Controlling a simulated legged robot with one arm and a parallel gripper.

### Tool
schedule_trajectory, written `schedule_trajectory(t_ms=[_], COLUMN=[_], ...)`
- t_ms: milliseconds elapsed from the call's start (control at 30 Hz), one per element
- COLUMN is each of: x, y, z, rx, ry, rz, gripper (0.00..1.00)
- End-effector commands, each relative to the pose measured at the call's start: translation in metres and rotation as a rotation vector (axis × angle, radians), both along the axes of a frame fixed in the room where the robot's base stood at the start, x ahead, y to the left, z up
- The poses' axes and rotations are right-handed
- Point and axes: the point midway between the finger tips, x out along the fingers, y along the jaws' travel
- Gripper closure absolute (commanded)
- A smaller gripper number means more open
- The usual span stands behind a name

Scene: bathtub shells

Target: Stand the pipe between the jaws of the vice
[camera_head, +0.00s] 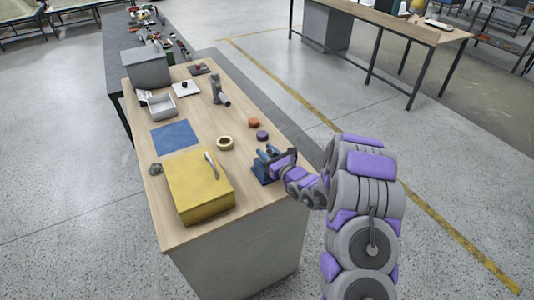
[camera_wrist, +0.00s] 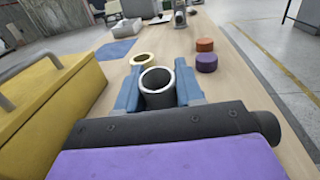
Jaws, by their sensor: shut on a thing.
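A blue mat (camera_head: 175,137), white tray (camera_head: 158,106) and grey box (camera_head: 147,70) are farther back.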

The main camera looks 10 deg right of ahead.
Motion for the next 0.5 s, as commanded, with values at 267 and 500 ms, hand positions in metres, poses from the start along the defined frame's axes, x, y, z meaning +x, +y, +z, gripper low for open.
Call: schedule_trajectory(t_ms=[267,500], x=[0.0002,0.0003], y=[-0.0006,-0.0013], z=[-0.0001,-0.0001], rx=[0.002,0.002], ry=[0.001,0.001], rz=[0.0,0.0], gripper=[0.53,0.38])
